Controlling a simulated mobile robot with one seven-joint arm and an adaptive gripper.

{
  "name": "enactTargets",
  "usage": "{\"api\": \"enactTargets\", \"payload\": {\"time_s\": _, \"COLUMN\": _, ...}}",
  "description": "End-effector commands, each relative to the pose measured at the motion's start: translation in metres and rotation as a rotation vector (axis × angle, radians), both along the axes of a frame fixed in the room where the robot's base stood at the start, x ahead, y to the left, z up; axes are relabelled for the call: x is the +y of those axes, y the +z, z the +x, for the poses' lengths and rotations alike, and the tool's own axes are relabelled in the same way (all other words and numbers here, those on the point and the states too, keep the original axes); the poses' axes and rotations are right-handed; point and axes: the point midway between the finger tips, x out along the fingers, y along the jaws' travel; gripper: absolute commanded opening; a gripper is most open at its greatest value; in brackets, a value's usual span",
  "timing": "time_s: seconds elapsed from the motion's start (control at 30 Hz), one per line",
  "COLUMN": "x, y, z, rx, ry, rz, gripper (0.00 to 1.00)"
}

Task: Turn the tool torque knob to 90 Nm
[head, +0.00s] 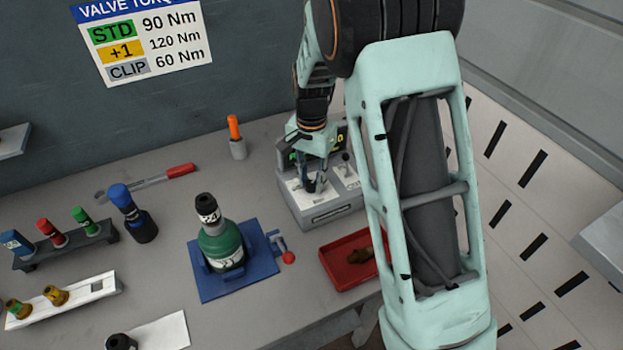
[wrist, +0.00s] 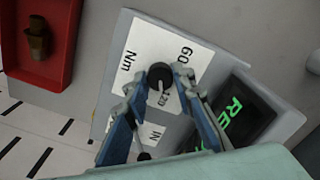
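The torque knob (wrist: 160,76) is a round black knob on a white label plate of a grey tool box (head: 335,213). In the wrist view "60" is printed beside it, "Nm" lies to the left, and "120" reads just below it. I cannot tell where the knob points. My gripper (wrist: 161,82) is open, with one blue-grey finger on each side of the knob and small gaps between. In the head view my gripper (head: 311,184) is low over the box's left part, and the knob is mostly hidden there.
The box has a green-lit display (wrist: 235,112) and a small lever (head: 346,158). A red tray (head: 335,262) with a brass fitting stands in front of it. A green bottle (head: 221,244) sits on a blue plate to the left. The wall sign (head: 143,38) lists STD 90 Nm.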

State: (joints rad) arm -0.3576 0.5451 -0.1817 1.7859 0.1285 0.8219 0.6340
Motion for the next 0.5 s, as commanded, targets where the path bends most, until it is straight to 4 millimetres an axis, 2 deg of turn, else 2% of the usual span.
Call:
{"api": "enactTargets", "payload": {"time_s": 0.03, "x": 0.0001, "y": 0.0002, "z": 0.0, "rx": 0.0, "ry": 0.0, "rz": 0.0, "gripper": 0.16}}
{"api": "enactTargets", "payload": {"time_s": 0.2, "x": 0.0, "y": 0.0003, "z": 0.0001, "rx": 0.0, "ry": 0.0, "rz": 0.0, "gripper": 0.0}}
{"api": "enactTargets", "payload": {"time_s": 0.5, "x": 0.0, "y": -0.0004, "z": 0.0002, "rx": -0.001, "ry": 0.042, "rz": 0.001, "gripper": 0.0}}
